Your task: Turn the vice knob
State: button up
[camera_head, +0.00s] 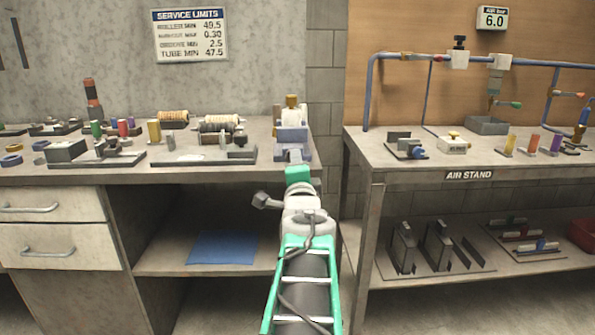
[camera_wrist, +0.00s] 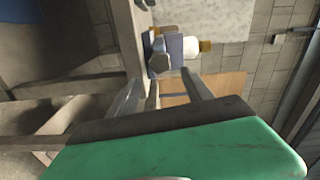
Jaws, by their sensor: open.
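The vice (camera_head: 292,141) is a blue-grey block at the right front corner of the left bench, with a white and gold piece (camera_head: 291,103) standing on top. In the wrist view the vice (camera_wrist: 176,46) lies just beyond my fingertips, and a grey faceted knob (camera_wrist: 159,63) on its near side sits ahead of the gap between the fingers. My gripper (camera_wrist: 160,88) is open, with its fingers spread and nothing between them. In the head view my green gripper (camera_head: 296,163) is in front of the vice and hides part of its front. I cannot tell whether the fingers touch the knob.
The left bench holds a grey fixture (camera_head: 205,150), spools (camera_head: 218,125) and small coloured parts left of the vice. The air stand (camera_head: 400,168) is to the right, across a narrow gap. A blue sheet (camera_head: 222,248) lies on the shelf below. The bench edge is close beneath my gripper.

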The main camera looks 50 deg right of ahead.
jog(key=shift+w+a+r, duration=0.1)
jog(key=shift+w+a, duration=0.05)
jog(key=shift+a, duration=0.05)
notch_tip(320, 180, up, 7)
jog(key=p, duration=1.1)
notch_tip(320, 180, down, 12)
jog(key=a+n+g+y+p, duration=0.15)
jog(key=n+p, duration=0.35)
jog(key=p, duration=0.5)
notch_tip(320, 180, up, 5)
jog(key=n+t+h, duration=0.1)
jog(key=n+t, duration=0.1)
jog(key=n, duration=0.9)
jog(key=x, duration=0.7)
jog(key=shift+d, duration=0.6)
